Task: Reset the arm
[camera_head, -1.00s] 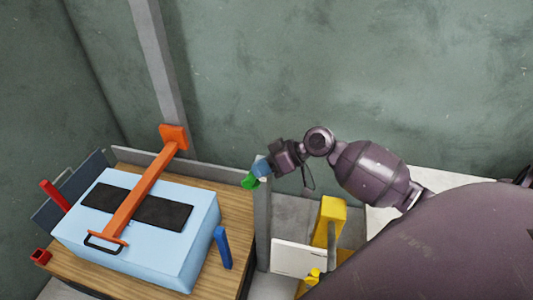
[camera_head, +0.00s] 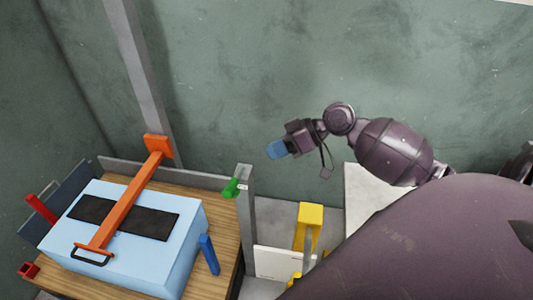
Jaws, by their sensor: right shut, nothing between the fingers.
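My right arm comes in from the right, and its gripper (camera_head: 276,149) is raised in front of the green wall. Its blue fingertips are together with nothing between them. The gripper hangs above and to the right of a green button or lever (camera_head: 231,187) on a grey post (camera_head: 246,222), clearly apart from it. My left gripper is not in view.
A light blue press box (camera_head: 185,240) with a black pad (camera_head: 150,222) and an orange lever arm (camera_head: 125,210) stands on a wooden table (camera_head: 228,225) at left. Blue, red and yellow (camera_head: 310,215) parts stand around it. The space around my right gripper is free.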

